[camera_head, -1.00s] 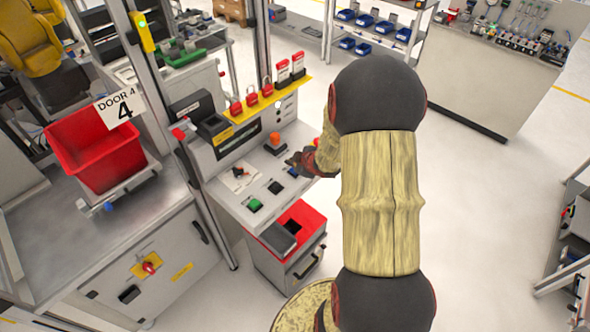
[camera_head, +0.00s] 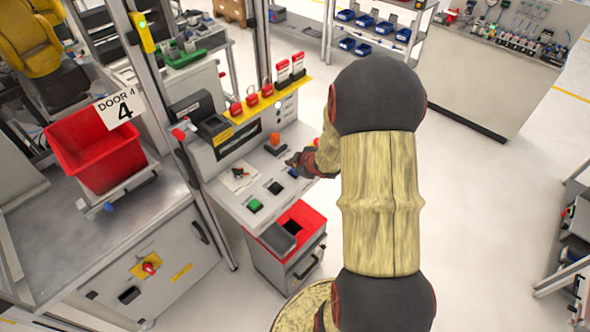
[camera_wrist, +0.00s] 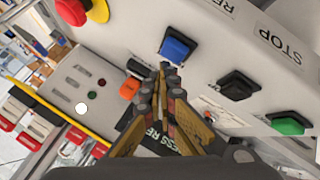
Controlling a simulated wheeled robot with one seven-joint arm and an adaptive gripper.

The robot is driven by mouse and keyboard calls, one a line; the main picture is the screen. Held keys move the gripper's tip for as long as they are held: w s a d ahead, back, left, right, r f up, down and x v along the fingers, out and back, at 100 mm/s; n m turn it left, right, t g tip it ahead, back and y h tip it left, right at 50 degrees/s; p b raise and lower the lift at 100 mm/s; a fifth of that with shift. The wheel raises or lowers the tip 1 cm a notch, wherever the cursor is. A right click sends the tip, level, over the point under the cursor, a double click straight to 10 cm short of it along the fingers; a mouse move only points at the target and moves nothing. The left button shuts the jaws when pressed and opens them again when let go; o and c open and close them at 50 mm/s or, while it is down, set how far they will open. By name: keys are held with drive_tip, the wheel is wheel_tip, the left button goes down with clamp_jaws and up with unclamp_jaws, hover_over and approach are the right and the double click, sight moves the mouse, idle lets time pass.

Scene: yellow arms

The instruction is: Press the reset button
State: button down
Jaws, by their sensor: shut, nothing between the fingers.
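A square blue button (camera_wrist: 177,47) sits on the sloped face of a grey console, near a partly cut-off label starting "RE" (camera_wrist: 222,6). The blue button shows only as a small patch in the head view (camera_head: 292,173), just below my gripper. My gripper (camera_wrist: 169,68) is shut and empty. In the wrist view its tips lie beside and slightly overlap the lower edge of the blue button; I cannot tell whether they touch it. In the head view my gripper (camera_head: 291,161) is over the console's right part, partly hidden by my arm.
A black button (camera_wrist: 237,84) and a green button (camera_wrist: 287,124) marked STOP nearby sit along the same face. A red emergency knob (camera_wrist: 97,10) on yellow is at the other end. A red-topped bin (camera_head: 312,218) is below.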

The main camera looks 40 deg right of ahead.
drive_tip(key=shift+f, duration=0.2)
drive_tip(key=shift+f+b, duration=0.25)
drive_tip(key=shift+b, duration=0.05)
drive_tip(key=shift+f+b, duration=0.4)
drive_tip(key=shift+f, duration=0.05)
idle(0.5)
drive_tip(key=shift+r, duration=0.15)
idle(0.3)
drive_tip(key=shift+r+p, duration=0.75)
drive_tip(key=shift+p, duration=0.15)
wheel_tip(320, 180, up, 5)
drive_tip(key=p, duration=0.4)
drive_tip(key=shift+p, duration=0.3)
idle(0.3)
